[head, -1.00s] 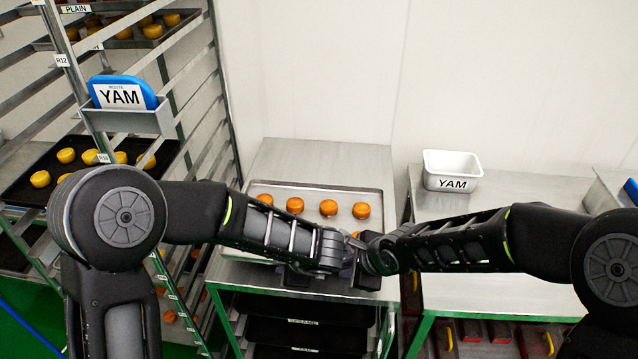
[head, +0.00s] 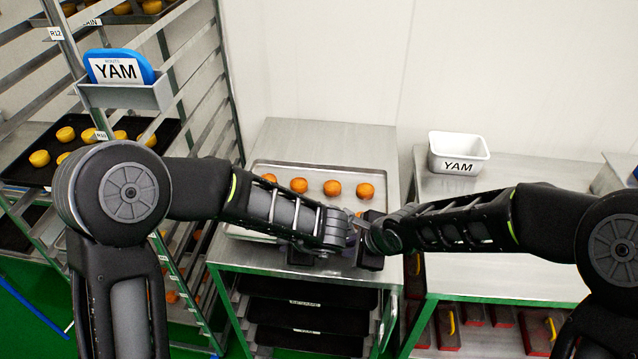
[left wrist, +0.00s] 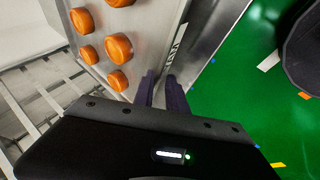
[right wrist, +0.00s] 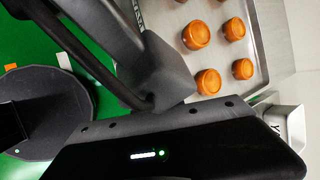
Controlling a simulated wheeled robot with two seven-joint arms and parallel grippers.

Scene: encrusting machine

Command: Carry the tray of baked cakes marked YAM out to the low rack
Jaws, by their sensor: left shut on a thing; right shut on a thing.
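A silver tray (head: 258,165) of round orange-brown cakes (head: 331,188) lies on a steel-topped stand (head: 330,140). Its near part is hidden by my forearms. Partly readable lettering (left wrist: 177,42) shows by its near edge in the left wrist view. My left gripper (head: 300,255) is shut on the tray's near edge; its dark fingers also show in the left wrist view (left wrist: 165,90). My right gripper (head: 370,257) is shut at the near edge, to the right of the left one. Its fingertips are hidden in the right wrist view, where cakes (right wrist: 208,82) sit beyond it.
A tall rack at left holds a dark tray (head: 30,168) of yellow cakes and a blue YAM card (head: 120,68). Dark trays (head: 310,315) fill the stand below. A white YAM tub (head: 459,153) stands on the right bench (head: 500,270). Green floor (left wrist: 235,110) lies in front.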

